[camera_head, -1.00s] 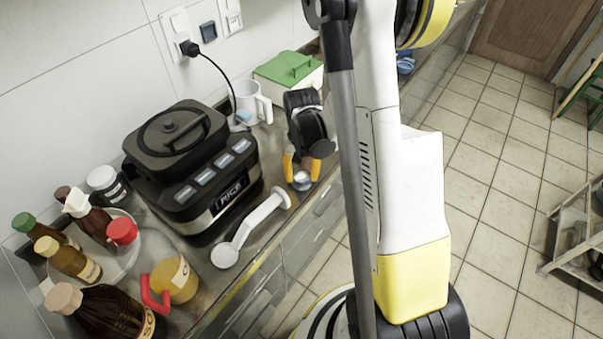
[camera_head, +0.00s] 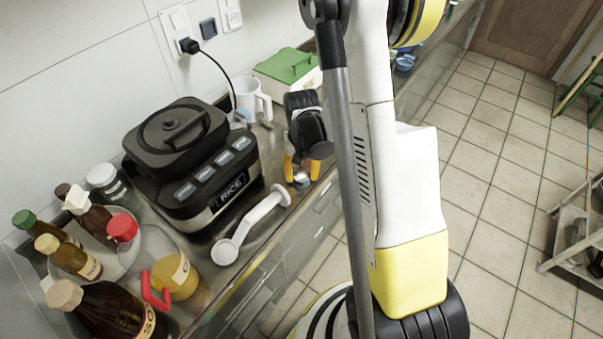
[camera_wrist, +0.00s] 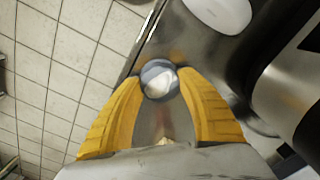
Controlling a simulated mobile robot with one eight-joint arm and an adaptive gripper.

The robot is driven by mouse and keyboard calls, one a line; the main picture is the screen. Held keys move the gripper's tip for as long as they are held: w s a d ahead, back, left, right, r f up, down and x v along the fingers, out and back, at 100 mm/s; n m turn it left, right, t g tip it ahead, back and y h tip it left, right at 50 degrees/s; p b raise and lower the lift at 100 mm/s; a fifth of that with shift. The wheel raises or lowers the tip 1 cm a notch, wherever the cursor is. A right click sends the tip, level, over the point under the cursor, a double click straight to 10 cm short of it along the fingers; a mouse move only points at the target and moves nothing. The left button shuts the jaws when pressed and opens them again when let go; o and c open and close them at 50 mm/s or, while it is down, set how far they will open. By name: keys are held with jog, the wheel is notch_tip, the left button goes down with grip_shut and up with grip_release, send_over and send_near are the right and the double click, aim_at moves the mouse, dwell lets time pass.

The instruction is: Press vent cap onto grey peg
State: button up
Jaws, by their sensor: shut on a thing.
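My gripper (camera_head: 302,173) is low over the counter's front edge, right of the rice cooker. Its yellow fingers are shut on a small round grey-white piece, seemingly the vent cap (camera_head: 302,181). In the wrist view the cap (camera_wrist: 160,78) sits between the tips of my gripper (camera_wrist: 160,85), with a pale centre and a grey-blue rim. I cannot make out the grey peg; it may be hidden under the cap or the fingers. I cannot tell whether the cap touches anything below.
A white handle-like piece with round ends (camera_head: 250,225) lies just left of my gripper. The black rice cooker (camera_head: 190,165) stands behind it. A white mug (camera_head: 252,100) and green-lidded box (camera_head: 287,68) are farther back. Bottles and a jug (camera_head: 178,275) crowd the lower left.

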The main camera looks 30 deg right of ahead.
aim_at(302, 175)
jog(key=shift+f, duration=0.15)
jog(key=o, duration=1)
notch_tip(302, 175, up, 12)
dwell(0.3)
jog(key=s+a+r+n+t, duration=0.2)
jog(key=s+a+r, duration=0.1)
jog(key=a+r, duration=0.1)
jog(key=s+a+r+n+t, duration=0.2)
jog(key=s+a+r+t, duration=0.1)
jog(key=s+a+r, duration=0.1)
jog(key=s+a+r+n+t, duration=0.1)
jog(key=s+a+r+t, duration=0.1)
jog(key=s+a+r, duration=0.2)
jog(key=shift+a+r+n, duration=0.4)
jog(key=shift+a+r, duration=0.2)
jog(key=shift+a, duration=0.15)
